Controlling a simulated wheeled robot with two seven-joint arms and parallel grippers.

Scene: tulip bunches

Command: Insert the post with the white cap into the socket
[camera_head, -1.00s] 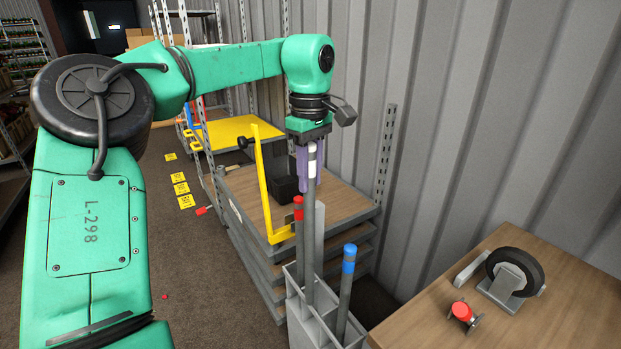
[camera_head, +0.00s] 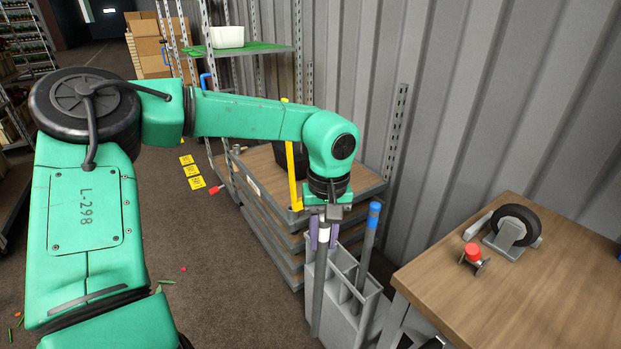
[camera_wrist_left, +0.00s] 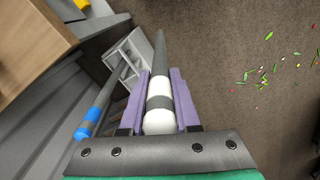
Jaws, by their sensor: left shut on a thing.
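My left gripper (camera_head: 323,236) is shut on the grey post with the white cap (camera_head: 319,285), gripping it near its top. The post hangs roughly upright beside the left wall of the grey divided rack (camera_head: 371,309). In the left wrist view, the white cap (camera_wrist_left: 159,122) sits between the purple fingers, and the shaft passes beside the rack (camera_wrist_left: 124,55), over the floor. A post with a blue cap (camera_head: 374,214) stands tilted in the rack. I cannot tell which opening is the socket. My right gripper is not in view.
A wooden table (camera_head: 438,270) at right carries a wheel in a bracket (camera_head: 512,229) and a red-topped part (camera_head: 473,253). A stack of grey-edged shelves (camera_head: 267,222) stands behind the rack, near the corrugated wall (camera_head: 480,110). The carpeted floor (camera_head: 235,310) at left is mostly open.

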